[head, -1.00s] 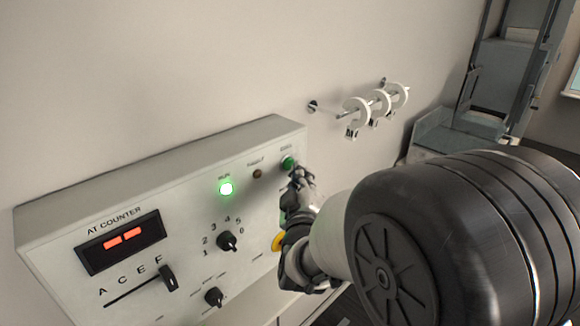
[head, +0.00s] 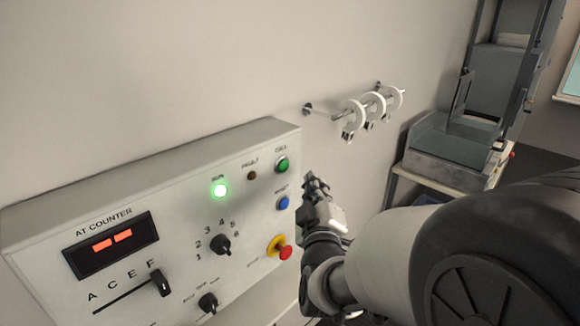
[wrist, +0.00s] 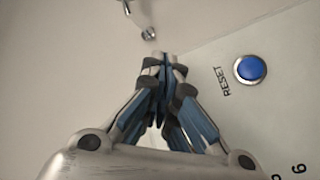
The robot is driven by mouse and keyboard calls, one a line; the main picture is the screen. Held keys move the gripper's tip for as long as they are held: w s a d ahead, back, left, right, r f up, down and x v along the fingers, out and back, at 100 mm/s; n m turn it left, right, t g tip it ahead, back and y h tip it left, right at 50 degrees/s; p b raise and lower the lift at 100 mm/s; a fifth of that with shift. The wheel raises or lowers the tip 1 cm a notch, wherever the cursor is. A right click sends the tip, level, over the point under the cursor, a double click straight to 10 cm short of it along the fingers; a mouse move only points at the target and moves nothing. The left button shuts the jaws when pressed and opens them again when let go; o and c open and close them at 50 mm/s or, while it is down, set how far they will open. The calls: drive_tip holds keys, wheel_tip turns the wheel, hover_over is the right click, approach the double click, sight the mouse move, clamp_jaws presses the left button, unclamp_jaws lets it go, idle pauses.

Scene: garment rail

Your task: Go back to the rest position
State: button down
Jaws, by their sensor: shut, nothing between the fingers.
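My gripper (head: 312,184) is just right of the control panel (head: 150,180) in the head view, apart from its face. In the wrist view my gripper (wrist: 161,62) has its fingertips together with nothing between them. The blue reset button (wrist: 250,69) lies right of the fingertips there, and it also shows in the head view (head: 283,203). The green button (head: 282,165) sits above it on the panel. A green run lamp (head: 219,190) is lit.
A red stop knob (head: 285,252) on a yellow base sticks out at the panel's lower right. A wall rail (head: 350,110) with white rings is above my gripper. A grey machine (head: 450,150) stands at the right. Bare wall lies between the panel and the rail.

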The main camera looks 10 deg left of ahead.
drive_tip(key=shift+d, duration=0.15)
drive_tip(key=s+d+f+m+g, duration=0.2)
drive_tip(key=s+d+m+g, duration=0.1)
drive_tip(key=s, duration=0.8)
drive_tip(key=s+d+f+m+g+h, duration=0.1)
drive_tip(key=s+d+f+m+g, duration=0.2)
drive_tip(key=s+d+g, duration=0.3)
drive_tip(key=s+d+f+m+g+h, duration=0.1)
drive_tip(key=s+d+m+g, duration=0.4)
drive_tip(key=s, duration=1)
drive_tip(key=shift+s+d+f, duration=0.35)
drive_tip(key=shift+d+f, duration=0.15)
drive_tip(key=shift+f, duration=0.2)
idle(4.0)
